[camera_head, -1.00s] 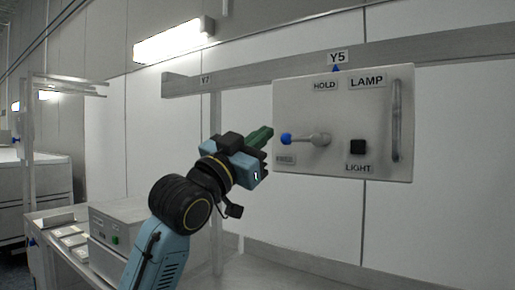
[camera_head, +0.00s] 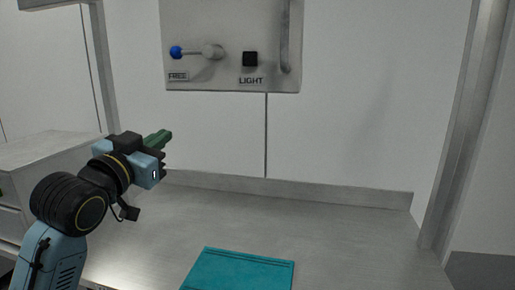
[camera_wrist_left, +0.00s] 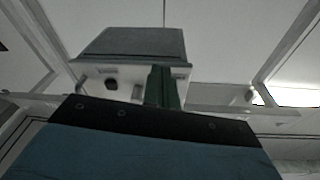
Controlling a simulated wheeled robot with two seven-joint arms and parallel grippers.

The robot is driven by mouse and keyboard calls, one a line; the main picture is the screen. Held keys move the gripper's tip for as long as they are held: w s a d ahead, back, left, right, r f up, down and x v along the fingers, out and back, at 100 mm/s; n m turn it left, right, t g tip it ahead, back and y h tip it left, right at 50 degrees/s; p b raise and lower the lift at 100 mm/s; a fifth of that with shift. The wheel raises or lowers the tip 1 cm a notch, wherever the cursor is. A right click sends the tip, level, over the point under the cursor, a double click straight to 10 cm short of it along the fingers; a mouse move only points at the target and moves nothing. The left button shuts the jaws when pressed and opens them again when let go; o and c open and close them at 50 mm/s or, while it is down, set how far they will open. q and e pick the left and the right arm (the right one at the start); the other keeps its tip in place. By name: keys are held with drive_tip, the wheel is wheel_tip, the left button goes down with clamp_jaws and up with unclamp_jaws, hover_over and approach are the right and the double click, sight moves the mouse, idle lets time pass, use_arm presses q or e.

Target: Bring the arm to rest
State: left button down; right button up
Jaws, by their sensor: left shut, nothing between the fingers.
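My left arm comes in from the left in the head view. Its gripper (camera_head: 158,143) has green fingers, shut together with nothing between them. The gripper is in the air above the bench, below and left of the lever panel (camera_head: 228,75), and apart from it. The panel carries a lever with a blue knob (camera_head: 176,52) pointing left, by the FREE label, and a black button (camera_head: 250,59) above the LIGHT label. In the left wrist view the green fingers (camera_wrist_left: 162,88) rise in front of the panel's underside (camera_wrist_left: 130,45). My right gripper is in neither view.
A grey metal bench top (camera_head: 300,225) lies below, mostly clear. A teal mat (camera_head: 240,268) lies at its front. A grey box (camera_head: 50,150) stands at the left, behind my arm. A metal post (camera_head: 465,130) rises at the right.

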use_arm(q)
drive_tip(key=s+f+n+g+y, duration=0.15)
drive_tip(key=s+f+g, duration=0.35)
drive_tip(key=f, duration=1)
drive_tip(key=s+f+n+g+y, duration=0.1)
drive_tip(key=s+f+g+y, duration=0.15)
drive_tip(key=s+f, duration=0.85)
drive_tip(key=s+a+f+n+g+y, duration=0.15)
drive_tip(key=s+f+g, duration=0.65)
drive_tip(key=s+f, duration=1.05)
wheel_tip(320, 180, down, 28)
drive_tip(key=g+b, duration=0.1)
drive_tip(key=b, duration=0.4)
drive_tip(key=s+a+f+g+b, duration=0.1)
drive_tip(key=s+a+f+b, duration=0.2)
drive_tip(key=s+f, duration=1.3)
wheel_tip(320, 180, down, 4)
drive_tip(key=shift+s+a+f+m+b, duration=0.2)
drive_tip(key=shift+s+m+b, duration=0.15)
drive_tip(key=shift+b, duration=0.25)
